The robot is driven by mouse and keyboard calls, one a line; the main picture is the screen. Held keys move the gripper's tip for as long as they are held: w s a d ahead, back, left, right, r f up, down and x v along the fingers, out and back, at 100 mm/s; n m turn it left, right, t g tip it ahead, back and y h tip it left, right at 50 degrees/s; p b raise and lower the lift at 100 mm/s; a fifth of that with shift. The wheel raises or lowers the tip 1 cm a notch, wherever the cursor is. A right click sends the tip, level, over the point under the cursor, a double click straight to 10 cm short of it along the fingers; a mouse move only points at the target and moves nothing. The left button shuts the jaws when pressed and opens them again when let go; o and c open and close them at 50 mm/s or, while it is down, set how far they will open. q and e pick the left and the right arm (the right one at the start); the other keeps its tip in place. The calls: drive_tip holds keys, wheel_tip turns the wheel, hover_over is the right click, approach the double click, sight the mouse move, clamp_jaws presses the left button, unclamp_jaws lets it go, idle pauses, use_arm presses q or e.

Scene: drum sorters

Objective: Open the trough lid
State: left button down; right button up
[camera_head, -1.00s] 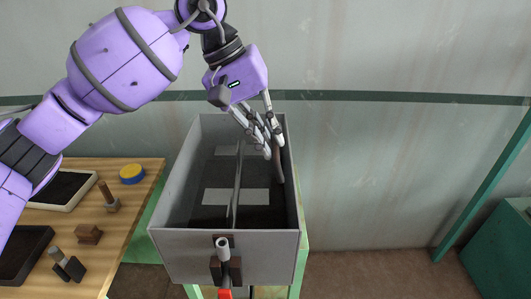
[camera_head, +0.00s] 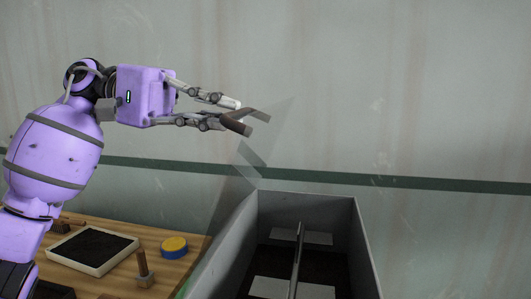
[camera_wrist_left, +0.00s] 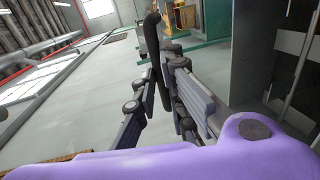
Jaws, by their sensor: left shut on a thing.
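The trough (camera_head: 228,250) is an open-topped grey metal box at the bottom of the head view, with a thin divider (camera_head: 297,255) inside. Its clear lid (camera_head: 248,157) shows faintly as a see-through panel tilted up above the trough's left wall. My left gripper (camera_head: 243,114) is above and left of the trough, shut on the lid's brown handle (camera_head: 238,127). In the left wrist view the dark handle (camera_wrist_left: 152,50) stands between the fingers. My right gripper is in neither view.
A wooden table (camera_head: 190,262) stands at the left. It bears a tray with dark filling (camera_head: 128,262), a yellow and blue round piece (camera_head: 174,246) and a stamp-like block (camera_head: 143,270). A wall with a green stripe (camera_head: 430,183) is behind the trough.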

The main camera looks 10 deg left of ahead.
use_arm(q)
drive_tip(key=a+h+b, duration=0.4)
drive_tip(key=a+b, duration=0.2)
drive_tip(key=a, duration=0.4)
drive_tip(key=shift+a+h, duration=0.3)
drive_tip(key=shift+h, duration=0.1)
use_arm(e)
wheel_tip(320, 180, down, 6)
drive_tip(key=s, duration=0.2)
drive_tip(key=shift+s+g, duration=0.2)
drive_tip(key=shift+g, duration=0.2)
use_arm(q)
drive_tip(key=shift+f, duration=0.1)
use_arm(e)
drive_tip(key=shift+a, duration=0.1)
use_arm(q)
drive_tip(key=c, duration=1.9)
unclamp_jaws()
drive_tip(key=shift+o, duration=0.2)
drive_tip(key=shift+f, duration=0.1)
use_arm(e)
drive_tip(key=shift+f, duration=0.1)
